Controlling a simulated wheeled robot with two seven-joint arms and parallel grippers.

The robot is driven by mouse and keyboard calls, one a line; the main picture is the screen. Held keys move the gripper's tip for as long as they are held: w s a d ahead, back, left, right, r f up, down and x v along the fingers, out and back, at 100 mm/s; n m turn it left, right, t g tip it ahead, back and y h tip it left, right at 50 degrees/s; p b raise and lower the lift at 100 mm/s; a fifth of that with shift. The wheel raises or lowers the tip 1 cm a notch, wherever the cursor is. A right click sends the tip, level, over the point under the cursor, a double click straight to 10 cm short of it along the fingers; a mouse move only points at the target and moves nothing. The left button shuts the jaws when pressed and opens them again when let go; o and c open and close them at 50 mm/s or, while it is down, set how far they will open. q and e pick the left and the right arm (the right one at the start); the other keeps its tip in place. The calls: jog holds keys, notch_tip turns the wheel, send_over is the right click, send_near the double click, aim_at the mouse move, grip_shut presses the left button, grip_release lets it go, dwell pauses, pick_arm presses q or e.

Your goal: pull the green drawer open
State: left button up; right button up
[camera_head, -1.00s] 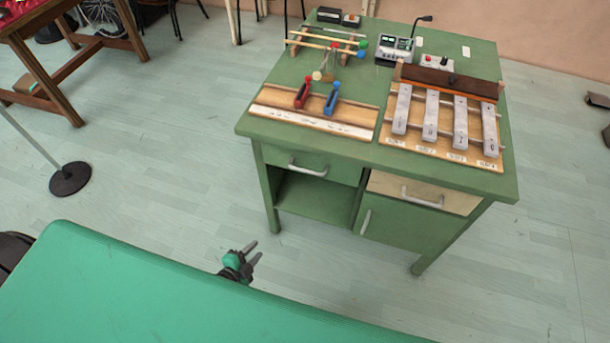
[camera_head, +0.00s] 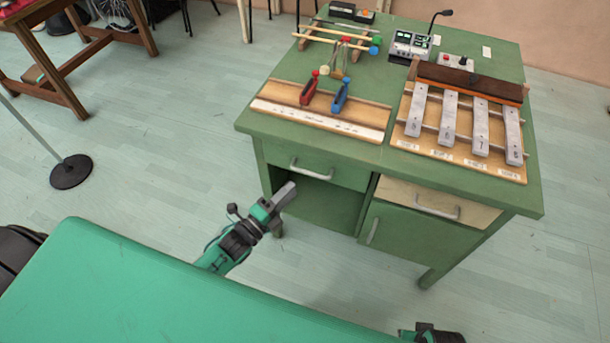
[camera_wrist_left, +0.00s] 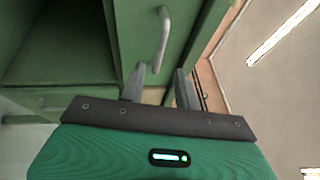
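The green drawer (camera_head: 332,172) is the upper left drawer of the green desk and looks shut. Its silver handle (camera_head: 310,170) is a curved bar on the front. My left gripper (camera_head: 287,192) is in front of the desk, a little below and left of that handle. In the left wrist view the two fingers of my left gripper (camera_wrist_left: 160,88) stand apart with nothing between them. The drawer handle (camera_wrist_left: 163,40) lies just beyond the fingertips, apart from them. Part of my right arm shows at the bottom right of the head view, its fingers hidden.
The desk top (camera_head: 400,75) holds a metal-bar instrument (camera_head: 465,125), a board (camera_head: 320,120) with red and blue clips, and small devices. A light wooden drawer (camera_head: 405,194) sits right of the green one. An open shelf (camera_head: 320,208) lies below.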

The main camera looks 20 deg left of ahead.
pick_arm(q)
jog(key=x, duration=0.7)
grip_shut()
